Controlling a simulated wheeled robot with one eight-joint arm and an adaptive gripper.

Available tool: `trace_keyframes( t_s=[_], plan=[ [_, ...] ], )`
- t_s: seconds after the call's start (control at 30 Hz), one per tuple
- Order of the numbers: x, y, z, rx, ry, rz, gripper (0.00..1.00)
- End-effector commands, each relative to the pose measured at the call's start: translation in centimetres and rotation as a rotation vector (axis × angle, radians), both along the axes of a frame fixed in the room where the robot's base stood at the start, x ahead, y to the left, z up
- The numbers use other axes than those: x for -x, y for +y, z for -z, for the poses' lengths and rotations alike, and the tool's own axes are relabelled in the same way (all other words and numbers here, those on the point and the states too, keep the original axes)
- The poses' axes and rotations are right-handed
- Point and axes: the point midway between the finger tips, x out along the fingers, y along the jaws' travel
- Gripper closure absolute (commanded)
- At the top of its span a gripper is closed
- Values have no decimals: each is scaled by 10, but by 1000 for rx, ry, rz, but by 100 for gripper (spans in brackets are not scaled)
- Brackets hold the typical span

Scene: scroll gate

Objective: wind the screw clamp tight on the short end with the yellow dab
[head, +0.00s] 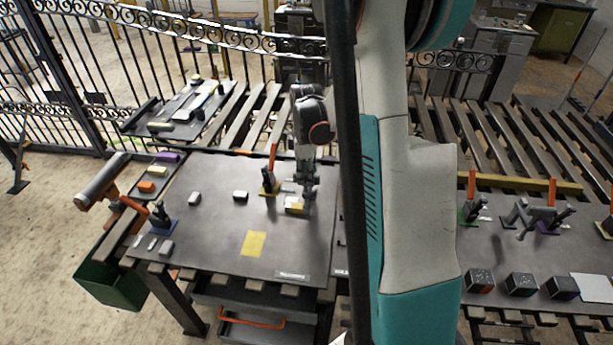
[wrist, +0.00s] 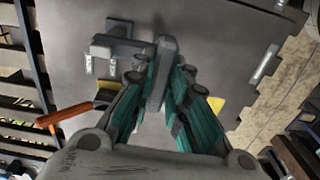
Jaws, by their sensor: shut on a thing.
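My gripper (head: 308,192) points down over the dark bench plate. In the wrist view its teal fingers are on both sides of a grey bar (wrist: 163,70), and it is shut on that bar. Whether this bar is part of the screw clamp I cannot tell. Just left of my gripper in the head view is a small block with a yellow top (head: 294,205). The handle also shows in the wrist view (wrist: 62,118). The fingers hide any yellow dab at the grip.
A flat yellow patch (head: 253,243) lies on the near plate. Several small grey blocks are at left, with another clamp on a blue base (head: 160,217). More clamps and dark cubes (head: 521,285) are on the right plate. My arm covers the middle of the head view.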

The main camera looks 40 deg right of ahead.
Motion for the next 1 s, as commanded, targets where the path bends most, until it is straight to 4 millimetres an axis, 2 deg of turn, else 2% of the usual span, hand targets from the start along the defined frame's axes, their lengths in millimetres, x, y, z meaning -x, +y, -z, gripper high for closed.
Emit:
trace_keyframes(
  t_s=[1.0],
  plan=[
    [0, 0, 1, 0, 0, 960, 100]
  ],
)
